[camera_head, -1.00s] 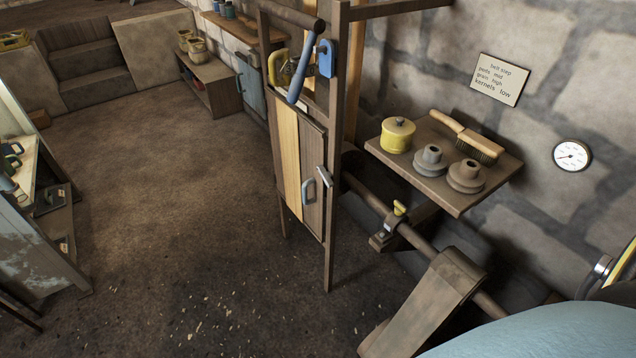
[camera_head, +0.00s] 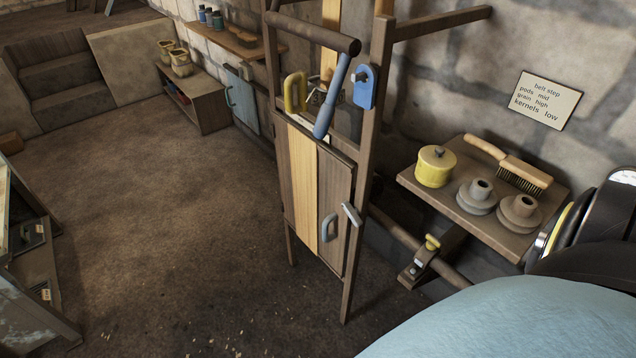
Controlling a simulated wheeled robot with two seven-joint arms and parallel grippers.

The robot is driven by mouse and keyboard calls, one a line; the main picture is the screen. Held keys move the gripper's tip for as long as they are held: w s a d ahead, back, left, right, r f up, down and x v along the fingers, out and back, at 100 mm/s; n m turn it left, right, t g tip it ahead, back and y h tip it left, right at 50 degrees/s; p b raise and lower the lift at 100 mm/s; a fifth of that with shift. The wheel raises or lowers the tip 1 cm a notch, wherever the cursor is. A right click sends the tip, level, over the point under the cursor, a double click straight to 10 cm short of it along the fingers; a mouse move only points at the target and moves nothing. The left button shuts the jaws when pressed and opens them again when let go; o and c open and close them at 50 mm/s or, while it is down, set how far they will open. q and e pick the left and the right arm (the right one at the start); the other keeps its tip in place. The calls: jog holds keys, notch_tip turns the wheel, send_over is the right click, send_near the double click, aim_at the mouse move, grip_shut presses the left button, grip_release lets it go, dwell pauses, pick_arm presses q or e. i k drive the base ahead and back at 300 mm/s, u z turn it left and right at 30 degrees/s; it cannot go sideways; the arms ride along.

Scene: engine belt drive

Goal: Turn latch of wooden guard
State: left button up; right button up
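The wooden guard (camera_head: 305,195) is a plank door with one pale stripe, shut in a dark wooden frame. A blue-grey D-shaped handle (camera_head: 329,228) is on its face. The latch (camera_head: 351,214), a light grey bar, sits tilted at the door's right edge against the frame post (camera_head: 373,150). Neither gripper's fingers show. A large pale blue rounded part and a black and yellow part at the lower right look like my own arm. They stand apart from the latch in the picture.
A wall shelf (camera_head: 470,205) right of the guard holds a yellow pot (camera_head: 435,166), a brush (camera_head: 510,163) and two grey pulleys (camera_head: 498,204). A shaft with a yellow-knobbed bracket (camera_head: 420,265) runs below. A blue-handled lever (camera_head: 331,98) hangs above the guard. The floor at left is open.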

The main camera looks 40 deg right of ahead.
aim_at(352, 213)
jog(key=i, duration=2)
jog(key=z, duration=3.05)
